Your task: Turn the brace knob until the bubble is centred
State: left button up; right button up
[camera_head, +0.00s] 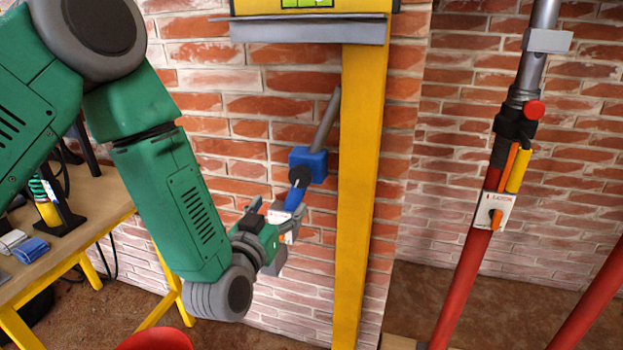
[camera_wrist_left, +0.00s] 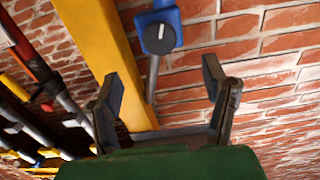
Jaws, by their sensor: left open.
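A black round knob (camera_head: 299,176) sits on the blue block (camera_head: 315,163) of a brace, whose grey rod (camera_head: 326,120) slants up toward the yellow post (camera_head: 360,190). In the left wrist view the knob (camera_wrist_left: 158,38) has a pale pointer mark. My left gripper (camera_head: 275,212) is open and empty, in front of the wall close to the block. In the left wrist view its fingers (camera_wrist_left: 165,85) are spread, with the knob beyond them and not between them. A yellow-green piece (camera_head: 305,3), perhaps the level, is cut off at the top; no bubble can be made out. My right gripper is out of view.
A grey ledge (camera_head: 310,29) crosses the top of the post. A wooden workbench (camera_head: 100,205) with tools is at the left. Brick wall lies behind.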

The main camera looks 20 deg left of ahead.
aim_at(306, 179)
pick_arm(q)
jog(key=w, duration=0.3)
jog(key=w+d+b, duration=0.1)
jog(key=w, duration=0.3)
jog(key=w+d, duration=0.1)
jog(key=w, duration=0.3)
jog(key=shift+d+r, duration=0.15)
jog(key=shift+d, duration=0.05)
jog(key=shift+w+a+r, duration=0.1)
jog(key=shift+w, duration=0.15)
jog(key=a, duration=0.1)
jog(key=w+a, duration=0.1)
jog(key=a+f, duration=0.1)
jog(key=shift+w, duration=0.35)
jog(key=shift+a, duration=0.1)
jog(key=shift+d+r, duration=0.1)
jog(key=shift+d, duration=0.25)
jog(key=shift+s+d+r, duration=0.15)
jog(key=shift+s+d, duration=0.1)
jog(key=shift+d, duration=0.6)
jog(key=c, duration=1.2)
jog(key=shift+a, duration=0.45)
jog(key=shift+d+f, duration=0.1)
jog(key=shift+f, duration=0.1)
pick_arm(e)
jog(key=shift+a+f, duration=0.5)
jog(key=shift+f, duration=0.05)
